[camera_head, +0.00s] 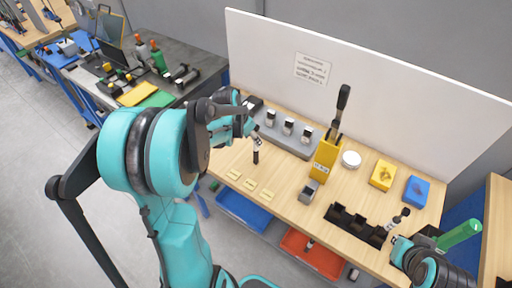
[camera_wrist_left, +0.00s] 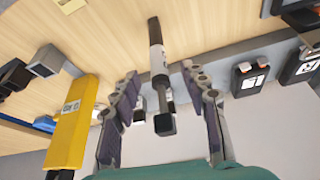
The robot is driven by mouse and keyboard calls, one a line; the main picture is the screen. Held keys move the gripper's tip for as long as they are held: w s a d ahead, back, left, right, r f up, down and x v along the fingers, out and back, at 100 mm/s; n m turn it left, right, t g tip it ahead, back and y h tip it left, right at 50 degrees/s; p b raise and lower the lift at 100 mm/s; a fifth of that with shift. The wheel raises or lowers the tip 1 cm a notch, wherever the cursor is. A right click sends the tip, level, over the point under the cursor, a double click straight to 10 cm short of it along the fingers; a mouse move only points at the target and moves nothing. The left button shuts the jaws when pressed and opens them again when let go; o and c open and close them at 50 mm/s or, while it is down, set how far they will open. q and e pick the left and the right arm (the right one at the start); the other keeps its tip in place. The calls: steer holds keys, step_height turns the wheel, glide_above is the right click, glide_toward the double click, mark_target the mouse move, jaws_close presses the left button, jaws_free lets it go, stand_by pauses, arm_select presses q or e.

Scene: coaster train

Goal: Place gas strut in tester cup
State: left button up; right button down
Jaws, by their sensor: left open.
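A gas strut (camera_head: 256,146), black with a light band, is beside my left gripper (camera_head: 251,128) over the back left of the wooden table. In the left wrist view the strut (camera_wrist_left: 158,62) lies between the spread fingers of my left gripper (camera_wrist_left: 162,105), with gaps on both sides. I cannot tell whether it touches the table. A small grey open-topped block (camera_head: 309,191), possibly the tester cup, stands on the table and shows in the wrist view (camera_wrist_left: 46,61). My right gripper (camera_head: 402,243) is at the lower right; its fingers are unclear.
A grey fixture (camera_head: 272,136) with several black-and-white units stands along the back. A yellow box (camera_head: 325,160) holds a dark-handled tool. A black rack (camera_head: 352,224) is at the front right. A green cylinder (camera_head: 460,235) is by my right arm. Pale yellow pads (camera_head: 250,185) lie at left.

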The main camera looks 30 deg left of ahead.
arm_select(q)
steer(key=b+x, duration=0.1)
steer(key=x, duration=0.5)
steer(key=shift+f, duration=0.3)
steer(key=shift+d, duration=0.1)
steer(key=shift+c, duration=0.9)
jaws_close()
